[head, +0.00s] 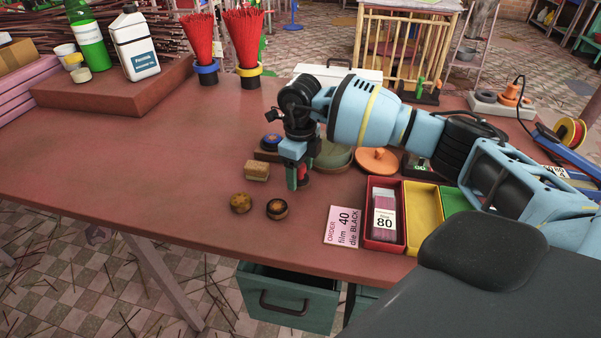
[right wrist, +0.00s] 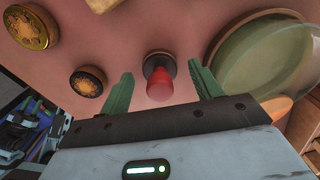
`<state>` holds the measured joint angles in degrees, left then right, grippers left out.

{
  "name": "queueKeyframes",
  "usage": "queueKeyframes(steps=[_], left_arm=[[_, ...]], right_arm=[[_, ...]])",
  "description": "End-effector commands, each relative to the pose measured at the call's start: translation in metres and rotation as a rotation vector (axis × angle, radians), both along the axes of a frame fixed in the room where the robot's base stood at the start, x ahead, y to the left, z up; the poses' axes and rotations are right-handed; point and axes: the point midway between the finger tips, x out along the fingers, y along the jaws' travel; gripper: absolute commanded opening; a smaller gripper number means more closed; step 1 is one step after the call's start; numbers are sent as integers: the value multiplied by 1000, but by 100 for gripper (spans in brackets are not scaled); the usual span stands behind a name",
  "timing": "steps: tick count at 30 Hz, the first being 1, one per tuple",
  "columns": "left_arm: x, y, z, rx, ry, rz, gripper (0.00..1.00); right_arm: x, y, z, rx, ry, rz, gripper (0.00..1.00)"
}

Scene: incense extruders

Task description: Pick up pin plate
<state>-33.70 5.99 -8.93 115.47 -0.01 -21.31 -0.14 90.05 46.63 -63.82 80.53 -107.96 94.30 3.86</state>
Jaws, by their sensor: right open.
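My right gripper (head: 297,178) points down over the table near its middle. In the right wrist view its green fingers (right wrist: 163,92) are open, one on each side of a small upright piece with a red knob (right wrist: 160,88) and a dark round base. The red knob also shows in the head view (head: 303,172), partly hidden by the fingers. Two round discs lie to the left of the gripper: a brass one (head: 241,203) and a dark-rimmed one (head: 277,209). I cannot tell for sure which piece is the pin plate. My left gripper is not in view.
A tan block (head: 257,170) lies left of the gripper. A green round dish (head: 333,156) and an orange lid (head: 378,161) stand to the right. A red tray (head: 369,213) and an order card (head: 344,228) lie nearer the front.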

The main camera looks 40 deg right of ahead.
Motion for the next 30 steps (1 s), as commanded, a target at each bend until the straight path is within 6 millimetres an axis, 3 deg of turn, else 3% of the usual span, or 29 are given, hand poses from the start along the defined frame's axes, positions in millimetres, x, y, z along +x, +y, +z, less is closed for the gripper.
queueKeyframes(steps=[5, 17, 30], left_arm=[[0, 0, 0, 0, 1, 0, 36], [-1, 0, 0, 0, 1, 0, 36], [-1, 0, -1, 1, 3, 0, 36]], right_arm=[[0, 0, 0, 0, 0, 0, 64], [0, 0, 1, 0, -1, 0, 13], [1, 0, 12, 2, -2, 0, 13]])
